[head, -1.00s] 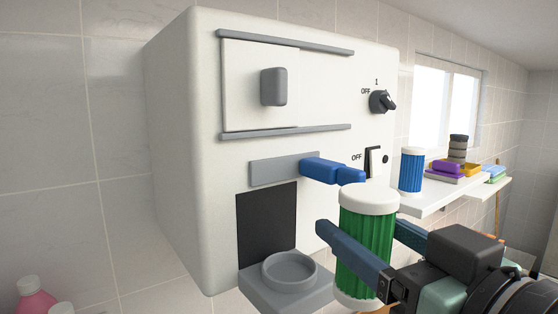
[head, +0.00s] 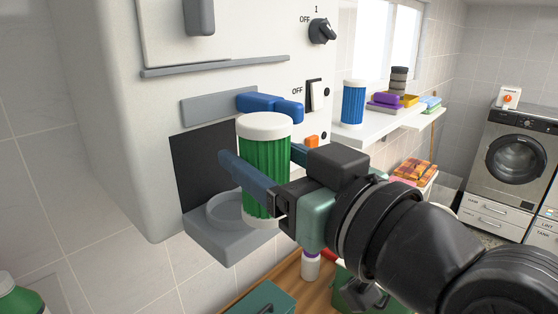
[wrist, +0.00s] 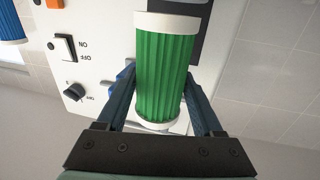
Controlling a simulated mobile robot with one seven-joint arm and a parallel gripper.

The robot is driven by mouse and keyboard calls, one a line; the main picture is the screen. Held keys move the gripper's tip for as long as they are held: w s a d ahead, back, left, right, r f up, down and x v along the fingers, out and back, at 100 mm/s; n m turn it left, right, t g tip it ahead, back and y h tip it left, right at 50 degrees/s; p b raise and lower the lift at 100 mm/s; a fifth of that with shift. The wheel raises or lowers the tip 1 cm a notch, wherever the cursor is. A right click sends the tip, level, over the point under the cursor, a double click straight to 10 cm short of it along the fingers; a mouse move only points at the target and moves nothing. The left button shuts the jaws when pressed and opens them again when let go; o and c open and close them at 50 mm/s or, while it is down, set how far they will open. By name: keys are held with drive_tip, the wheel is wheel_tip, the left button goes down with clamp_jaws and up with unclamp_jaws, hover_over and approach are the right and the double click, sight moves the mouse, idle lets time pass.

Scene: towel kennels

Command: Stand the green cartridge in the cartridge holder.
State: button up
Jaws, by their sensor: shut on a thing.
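The green cartridge (head: 264,160) has ribbed green sides and white end caps. My gripper (head: 262,172) is shut on it, one blue finger on each side, and holds it upright. It also fills the middle of the wrist view (wrist: 165,72). The cartridge holder (head: 216,222), a grey ledge with a round raised ring, sticks out low on the white machine. In the head view the cartridge overlaps the ring's right side. I cannot tell whether its base touches the holder.
A blue lever (head: 270,106) juts from the white machine (head: 230,30) just above the cartridge. A blue cartridge (head: 353,103) stands on the white shelf (head: 375,126) to the right. A washing machine (head: 518,155) is at the far right.

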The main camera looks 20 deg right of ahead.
drive_tip(key=shift+w+a+f, duration=0.1)
drive_tip(key=shift+w+a, duration=0.2)
drive_tip(key=shift+w, duration=0.35)
drive_tip(key=shift+w+a+f, duration=0.1)
drive_tip(key=shift+w+a, duration=0.15)
drive_tip(key=shift+w, duration=0.45)
drive_tip(key=shift+w+a, duration=0.3)
drive_tip(key=shift+w, duration=0.35)
drive_tip(key=shift+w+a+f+b, duration=0.15)
drive_tip(key=shift+w+a+b, duration=0.1)
drive_tip(key=shift+w, duration=0.25)
drive_tip(key=shift+w+a+f+b, duration=0.15)
drive_tip(key=shift+w+b, duration=0.1)
drive_tip(key=shift+w, duration=0.25)
drive_tip(key=shift+s+d+f+b, duration=0.1)
drive_tip(key=shift+f+b, duration=0.6)
drive_tip(key=shift+f, duration=0.15)
drive_tip(key=o, duration=1.5)
drive_tip(key=s+b, duration=0.1)
drive_tip(key=s, duration=0.3)
drive_tip(key=s+d+b, duration=0.1)
drive_tip(key=s+b, duration=0.1)
drive_tip(key=s, duration=0.2)
drive_tip(key=s+d+b, duration=0.1)
drive_tip(key=s, duration=0.3)
drive_tip(key=shift+s+d+b, duration=0.2)
drive_tip(key=shift+s+b, duration=0.2)
